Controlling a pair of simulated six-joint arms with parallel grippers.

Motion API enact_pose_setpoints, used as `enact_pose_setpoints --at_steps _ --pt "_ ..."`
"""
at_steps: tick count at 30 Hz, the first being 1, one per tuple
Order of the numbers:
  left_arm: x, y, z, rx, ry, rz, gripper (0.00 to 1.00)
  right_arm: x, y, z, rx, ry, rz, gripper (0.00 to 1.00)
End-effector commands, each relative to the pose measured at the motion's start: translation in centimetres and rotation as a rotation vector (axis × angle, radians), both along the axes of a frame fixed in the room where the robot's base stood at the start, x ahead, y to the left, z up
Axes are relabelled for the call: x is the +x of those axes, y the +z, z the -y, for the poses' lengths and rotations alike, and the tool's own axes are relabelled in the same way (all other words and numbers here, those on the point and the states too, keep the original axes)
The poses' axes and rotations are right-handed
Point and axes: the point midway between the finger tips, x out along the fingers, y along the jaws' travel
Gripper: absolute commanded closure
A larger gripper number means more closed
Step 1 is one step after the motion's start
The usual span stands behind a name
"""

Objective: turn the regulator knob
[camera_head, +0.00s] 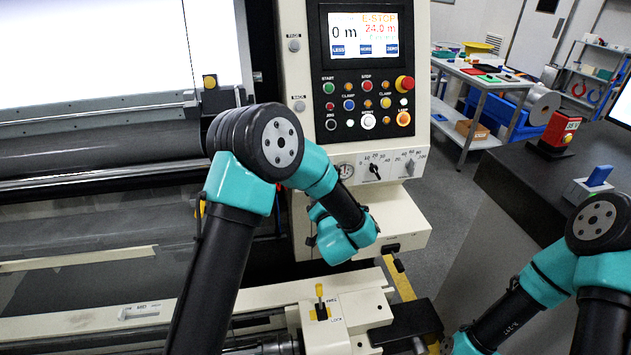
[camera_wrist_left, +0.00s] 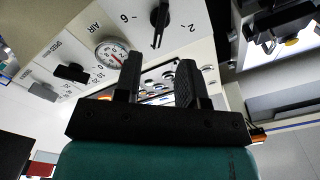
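The regulator knob (camera_wrist_left: 160,20) is a black pointer knob on a pale panel marked AIR. It shows at the top of the left wrist view, with the numbers 6 and 2 at its sides. A round gauge (camera_wrist_left: 111,52) sits beside it. My left gripper (camera_wrist_left: 158,78) is open, with a clear gap between its black fingers. The knob lies beyond the fingertips and apart from them. In the head view my left arm hides the knob and the left fingers; the gauge (camera_head: 345,170) shows. My right arm is at the lower right, its gripper out of view.
The control panel (camera_head: 368,108) has a lit screen and several buttons, including a red emergency stop (camera_head: 405,84). A yellow-topped lever (camera_head: 320,300) stands at the bottom. A dark bench (camera_head: 540,185) is at right.

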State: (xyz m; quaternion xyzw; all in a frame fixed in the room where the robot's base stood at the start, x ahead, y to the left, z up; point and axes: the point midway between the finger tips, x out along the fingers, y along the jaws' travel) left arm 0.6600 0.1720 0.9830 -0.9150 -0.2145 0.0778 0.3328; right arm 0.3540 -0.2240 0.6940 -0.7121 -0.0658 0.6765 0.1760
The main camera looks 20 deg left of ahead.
Motion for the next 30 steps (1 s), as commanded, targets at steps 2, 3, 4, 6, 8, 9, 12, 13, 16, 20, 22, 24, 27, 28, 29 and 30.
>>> enact_pose_setpoints --at_steps 2,3,4,6,8,9,12,13,16,20,22,24,27,28,29,30 --pt "1.3 0.0 -0.7 -0.001 0.002 0.001 0.63 0.0 0.0 0.0 0.0 0.0 0.0 0.57" --pt "1.9 0.0 -1.0 -0.001 0.002 0.001 0.63 0.0 0.0 0.0 0.0 0.0 0.0 0.57" --pt "2.4 0.0 -1.3 -0.001 0.002 0.001 0.63 0.0 0.0 0.0 0.0 0.0 0.0 0.57" --pt "3.4 0.0 -1.8 0.0 0.003 0.001 0.63 0.0 0.0 0.0 0.0 0.0 0.0 0.57" --pt "4.3 0.0 -2.2 -0.001 0.001 0.0 0.63 0.0 0.0 0.0 0.0 0.0 0.0 0.57" --pt "4.9 0.0 -2.5 0.0 0.002 0.0 0.63 0.0 0.0 0.0 0.0 0.0 0.0 0.57" --pt "6.3 -0.1 -3.2 -0.001 0.001 0.0 0.63 0.0 0.0 0.0 0.0 0.0 0.0 0.57" --pt "6.6 -0.1 -3.3 -0.001 0.001 0.0 0.63 0.0 0.0 0.0 0.0 0.0 0.0 0.57" --pt "7.6 0.0 -3.8 0.0 0.001 0.001 0.63 0.0 0.0 0.0 0.0 0.0 0.0 0.57" --pt "8.2 0.0 -4.1 0.001 -0.001 -0.001 0.63 0.0 0.0 0.0 0.0 0.0 0.0 0.57" --pt "8.3 0.0 -4.1 0.001 -0.001 -0.001 0.63 0.0 0.0 0.0 0.0 0.0 0.0 0.57" --pt "8.3 0.0 -4.1 0.001 -0.001 -0.001 0.63 0.0 0.0 0.0 0.0 0.0 0.0 0.57" --pt "8.3 0.0 -4.1 0.001 -0.001 -0.001 0.63 0.0 0.0 0.0 0.0 0.0 0.0 0.57" --pt "8.3 0.0 -4.1 0.001 -0.001 -0.001 0.63 0.0 0.0 0.0 0.0 0.0 0.0 0.57" --pt "8.3 0.0 -4.1 0.001 -0.001 -0.001 0.65 0.0 0.0 0.0 0.0 0.0 0.0 0.57" --pt "8.3 0.0 -4.1 0.001 -0.001 -0.001 0.69 0.0 0.0 0.0 0.0 0.0 0.0 0.57"
